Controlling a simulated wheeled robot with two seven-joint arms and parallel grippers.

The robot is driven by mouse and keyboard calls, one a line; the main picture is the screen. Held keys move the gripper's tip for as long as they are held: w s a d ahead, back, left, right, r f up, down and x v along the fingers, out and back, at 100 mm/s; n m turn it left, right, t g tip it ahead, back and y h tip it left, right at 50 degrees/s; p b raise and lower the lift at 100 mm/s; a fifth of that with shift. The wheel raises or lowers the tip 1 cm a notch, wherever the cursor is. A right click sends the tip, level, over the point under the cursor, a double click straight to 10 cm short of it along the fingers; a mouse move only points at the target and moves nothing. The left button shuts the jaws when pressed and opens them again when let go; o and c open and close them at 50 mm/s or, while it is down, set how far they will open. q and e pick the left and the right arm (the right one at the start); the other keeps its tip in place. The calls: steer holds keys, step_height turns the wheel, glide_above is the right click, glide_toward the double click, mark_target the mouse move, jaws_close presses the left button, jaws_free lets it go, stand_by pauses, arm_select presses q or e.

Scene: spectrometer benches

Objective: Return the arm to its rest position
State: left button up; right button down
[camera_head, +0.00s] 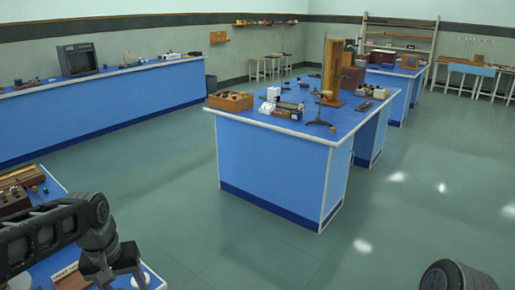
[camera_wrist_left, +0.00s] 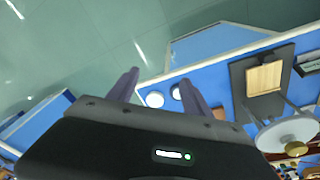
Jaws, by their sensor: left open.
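My left arm comes in from the left at the bottom of the head view, bent over a near bench (camera_head: 52,187). Beyond the fingers are the floor and a blue bench edge. Only a dark rounded part of my right arm shows at the bottom right of the head view; the right gripper is out of view.
In the left wrist view, small white discs (camera_wrist_left: 155,100) lie near the fingers, and a stand with a wooden block (camera_wrist_left: 264,77) is at right. A large blue bench (camera_head: 265,165) with a wooden crate (camera_head: 231,102) stands ahead. The green floor (camera_head: 420,200) at right is clear.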

arm_select(q)
steer(key=w+d+f+m+t+h, duration=0.1)
steer(key=w+d+f+t, duration=0.2)
steer(key=w+d+f, duration=0.25)
steer(key=s+d+f+m+h, duration=0.1)
steer(key=d+f, duration=0.3)
steer(key=f, duration=0.3)
steer(key=d+f+h, duration=0.1)
steer(key=d+f, duration=0.4)
steer(key=f, duration=0.1)
steer(key=s+d+f+g, duration=0.1)
steer(key=s+d+f, duration=0.2)
steer(key=s+f, duration=0.2)
steer(key=s+d+f+g, duration=0.1)
steer(key=s+d+f, duration=0.2)
steer(key=s+f, duration=0.3)
steer(key=s+d+f+g+h, duration=0.1)
steer(key=s+d+f, duration=0.3)
steer(key=s, duration=0.7)
step_height(320, 180, down, 2)
steer(key=shift+s+f+g, duration=0.15)
steer(key=shift+g, duration=0.25)
